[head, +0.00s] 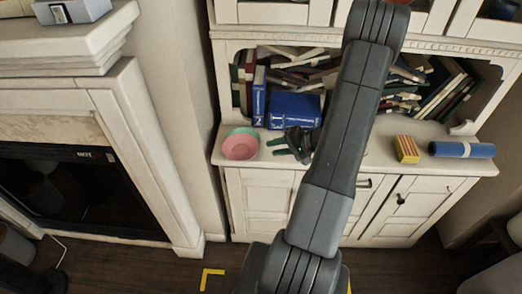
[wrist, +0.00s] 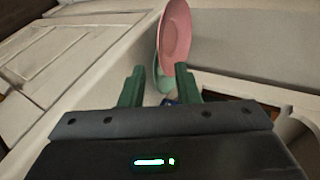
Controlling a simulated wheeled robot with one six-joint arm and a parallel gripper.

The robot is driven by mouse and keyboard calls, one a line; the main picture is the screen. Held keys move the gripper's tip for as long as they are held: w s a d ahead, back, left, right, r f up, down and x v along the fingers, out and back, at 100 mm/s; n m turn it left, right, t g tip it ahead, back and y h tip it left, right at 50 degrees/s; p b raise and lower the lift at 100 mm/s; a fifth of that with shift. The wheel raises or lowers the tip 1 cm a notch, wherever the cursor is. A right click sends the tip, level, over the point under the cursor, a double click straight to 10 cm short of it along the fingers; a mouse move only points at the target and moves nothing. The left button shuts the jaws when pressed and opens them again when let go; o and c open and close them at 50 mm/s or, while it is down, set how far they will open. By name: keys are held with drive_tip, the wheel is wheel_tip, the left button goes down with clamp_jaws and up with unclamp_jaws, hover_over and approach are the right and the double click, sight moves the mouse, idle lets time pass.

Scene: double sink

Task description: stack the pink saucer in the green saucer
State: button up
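The pink saucer (head: 240,148) lies on the green saucer (head: 246,131) at the left end of the cabinet counter. A green rim shows behind and beside the pink one, so the two look slightly offset; how fully the pink one is seated I cannot tell. In the wrist view the pink saucer (wrist: 175,35) is beyond the fingers, with part of the green saucer (wrist: 163,82) below it. My gripper (head: 278,147) is to the right of the saucers, fingers pointing at them. In the wrist view my gripper (wrist: 159,84) is open, with nothing held between its fingers.
Blue books (head: 294,110) stand on the shelf behind my gripper. A red and yellow striped box (head: 406,149) and a blue cylinder (head: 462,149) are on the counter to the right. The counter's front edge (head: 250,163) runs close to the saucers. A fireplace is at the left.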

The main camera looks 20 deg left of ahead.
approach(241, 148)
drive_tip(key=f, duration=0.1)
drive_tip(key=a+f, duration=0.1)
drive_tip(key=f, duration=0.1)
drive_tip(key=shift+s+a, duration=0.35)
drive_tip(key=shift+c, duration=0.2)
clamp_jaws()
